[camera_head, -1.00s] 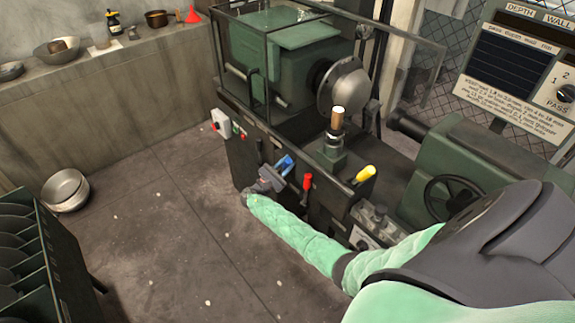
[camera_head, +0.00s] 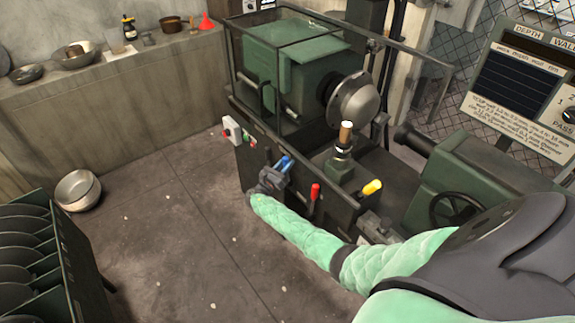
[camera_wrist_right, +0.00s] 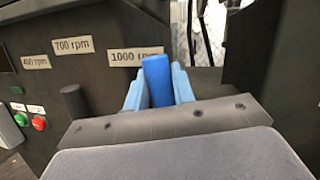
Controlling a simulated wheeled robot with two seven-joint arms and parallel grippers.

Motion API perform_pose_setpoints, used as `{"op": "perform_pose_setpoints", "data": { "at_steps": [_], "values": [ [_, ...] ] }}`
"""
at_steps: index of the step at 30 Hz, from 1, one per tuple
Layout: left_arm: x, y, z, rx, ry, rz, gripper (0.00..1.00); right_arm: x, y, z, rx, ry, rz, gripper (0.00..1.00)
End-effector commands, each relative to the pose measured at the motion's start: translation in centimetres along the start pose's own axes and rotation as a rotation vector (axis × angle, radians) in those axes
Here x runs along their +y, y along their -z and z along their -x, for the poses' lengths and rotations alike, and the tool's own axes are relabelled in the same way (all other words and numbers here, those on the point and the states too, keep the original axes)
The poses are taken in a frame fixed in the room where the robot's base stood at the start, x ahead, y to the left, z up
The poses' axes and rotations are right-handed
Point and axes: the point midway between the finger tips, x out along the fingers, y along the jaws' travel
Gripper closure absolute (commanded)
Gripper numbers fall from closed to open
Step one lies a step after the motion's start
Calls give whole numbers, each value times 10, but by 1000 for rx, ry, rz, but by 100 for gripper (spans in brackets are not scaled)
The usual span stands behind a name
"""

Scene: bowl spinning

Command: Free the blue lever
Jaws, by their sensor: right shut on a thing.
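The blue lever (camera_head: 285,162) stands at the front of the green lathe, left of a red lever (camera_head: 315,192). In the right wrist view the blue lever (camera_wrist_right: 156,80) is between the pale blue fingers, just below a "1000 rpm" label (camera_wrist_right: 136,56). My right gripper (camera_head: 282,168) is shut on the blue lever. It also shows in the right wrist view (camera_wrist_right: 158,88), where its body hides the lever's lower part. My left gripper is not in view.
A yellow-tipped lever (camera_head: 372,187) is right of the red one. Green and red buttons (camera_wrist_right: 39,123) are on the panel at left. A bowl (camera_head: 78,190) sits on the floor by a dark rack (camera_head: 75,262). The floor between rack and lathe is clear.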

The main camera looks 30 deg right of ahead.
Motion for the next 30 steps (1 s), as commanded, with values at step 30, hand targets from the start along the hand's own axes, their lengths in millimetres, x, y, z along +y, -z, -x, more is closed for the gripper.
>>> {"op": "perform_pose_setpoints", "data": {
  "at_steps": [30],
  "values": [
    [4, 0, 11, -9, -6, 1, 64, 2, 3, 18, 2, -4, 11, 66]
  ]
}}
